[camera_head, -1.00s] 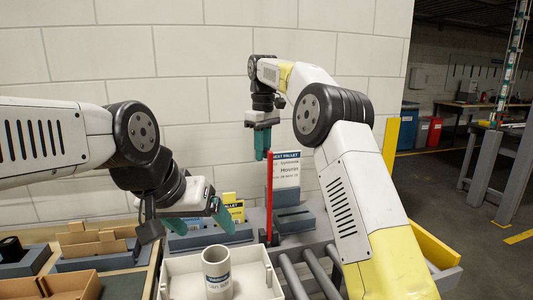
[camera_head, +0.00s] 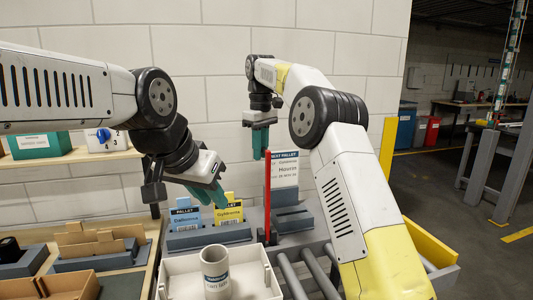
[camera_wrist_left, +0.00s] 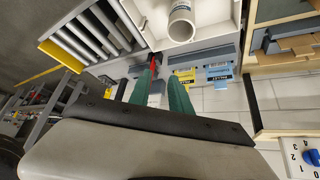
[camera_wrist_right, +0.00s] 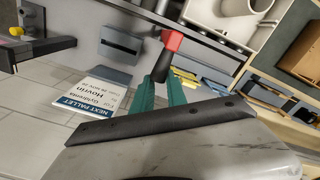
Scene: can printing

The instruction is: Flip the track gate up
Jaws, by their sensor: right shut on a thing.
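In the right wrist view the gate's red end (camera_wrist_right: 173,40) and dark stem show at the fingertips, which partly hide the rest. My left gripper (camera_head: 213,197) is open and empty, left of the gate, above the pallet cards. In the left wrist view its two green fingers are apart, with the red gate (camera_wrist_left: 153,62) beyond them.
A white tray (camera_head: 172,290) holds a white can (camera_head: 216,272) in front. A roller track (camera_head: 305,272) lies to its right. Blue and yellow cards (camera_head: 230,212) stand in grey holders behind. A white "Next pallet" card (camera_head: 286,170) stands behind the gate.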

